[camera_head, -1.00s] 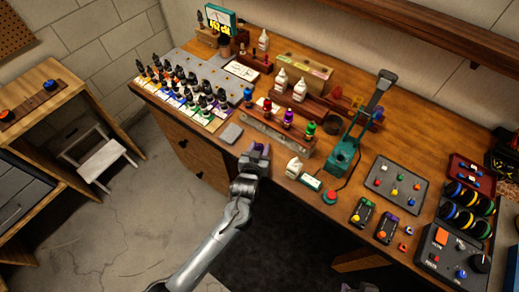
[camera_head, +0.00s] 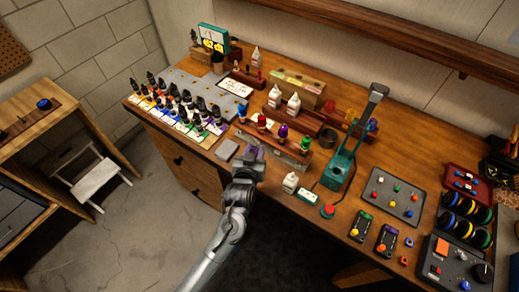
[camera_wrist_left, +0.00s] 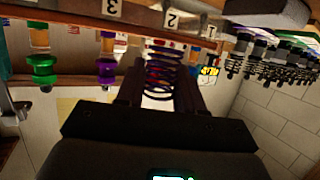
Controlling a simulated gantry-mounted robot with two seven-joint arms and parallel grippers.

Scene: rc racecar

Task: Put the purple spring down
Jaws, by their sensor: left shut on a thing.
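My left gripper (camera_head: 250,158) is at the front edge of the workbench, just in front of the wooden rack. It is shut on the purple spring (camera_wrist_left: 162,72), whose coils stand between the two fingers in the left wrist view. In the head view the gripper hides most of the spring. I cannot tell whether the spring touches the bench or rack. My right gripper is not in view.
The wooden rack (camera_head: 268,143) holds coloured pieces, including a purple one (camera_head: 283,131) and a green one (camera_head: 304,144).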

